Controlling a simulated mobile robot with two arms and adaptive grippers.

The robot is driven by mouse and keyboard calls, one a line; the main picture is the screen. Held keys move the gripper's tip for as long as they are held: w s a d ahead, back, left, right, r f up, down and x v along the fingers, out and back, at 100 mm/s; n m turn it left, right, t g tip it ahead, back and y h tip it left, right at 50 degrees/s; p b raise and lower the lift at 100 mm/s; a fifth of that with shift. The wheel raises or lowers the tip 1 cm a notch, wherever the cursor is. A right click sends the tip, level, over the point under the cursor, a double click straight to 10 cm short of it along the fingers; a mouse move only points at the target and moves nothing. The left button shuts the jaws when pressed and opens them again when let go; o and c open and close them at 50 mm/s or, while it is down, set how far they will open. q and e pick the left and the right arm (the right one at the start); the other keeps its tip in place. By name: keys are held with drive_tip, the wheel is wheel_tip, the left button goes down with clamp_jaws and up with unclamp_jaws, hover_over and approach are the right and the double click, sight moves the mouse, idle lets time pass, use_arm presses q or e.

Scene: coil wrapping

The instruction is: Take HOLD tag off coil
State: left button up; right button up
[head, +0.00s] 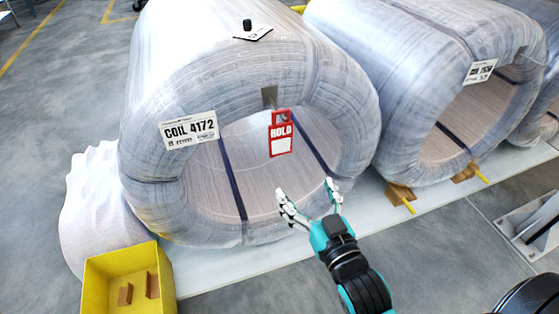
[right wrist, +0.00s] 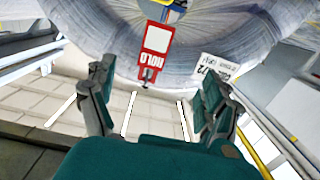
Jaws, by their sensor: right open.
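The red and white HOLD tag (head: 281,138) hangs at the upper edge of the bore of the wrapped coil (head: 165,75), from a small grey piece at its top. The coil carries a white label reading COIL 4172 (head: 190,130) to the left of the tag. My right gripper (head: 308,192) is open and empty, below and a little right of the tag, apart from it. In the right wrist view the tag (right wrist: 157,42) is ahead, between and beyond the two open fingers (right wrist: 155,92). My left gripper does not show.
A yellow bin (head: 122,272) with brown blocks stands at the lower left, in front of a white wrapped bulge (head: 97,205). A second wrapped coil (head: 420,55) is at the right, with wooden chocks (head: 400,193) under it. A small dark object (head: 248,25) sits on top of the near coil.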

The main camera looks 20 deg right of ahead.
drive_tip(key=r, duration=0.2)
drive_tip(key=b, duration=0.2)
approach(281, 136)
drive_tip(key=w, duration=0.5)
drive_tip(key=shift+a+f, duration=0.15)
drive_tip(key=shift+f, duration=0.25)
drive_tip(key=w+b, duration=0.1)
drive_tip(key=w, duration=0.4)
drive_tip(key=shift+w+a, duration=0.1)
drive_tip(key=shift+a, duration=0.05)
drive_tip(key=shift+w, duration=0.15)
drive_tip(key=c, duration=1.2)
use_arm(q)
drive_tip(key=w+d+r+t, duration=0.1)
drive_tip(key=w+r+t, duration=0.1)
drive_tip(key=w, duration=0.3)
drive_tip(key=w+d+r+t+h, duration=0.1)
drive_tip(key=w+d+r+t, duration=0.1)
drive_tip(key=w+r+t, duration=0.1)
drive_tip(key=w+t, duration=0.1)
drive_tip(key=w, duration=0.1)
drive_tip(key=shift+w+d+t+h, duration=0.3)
use_arm(e)
drive_tip(key=shift+o, duration=0.2)
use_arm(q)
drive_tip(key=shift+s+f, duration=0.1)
use_arm(e)
drive_tip(key=shift+r, duration=0.2)
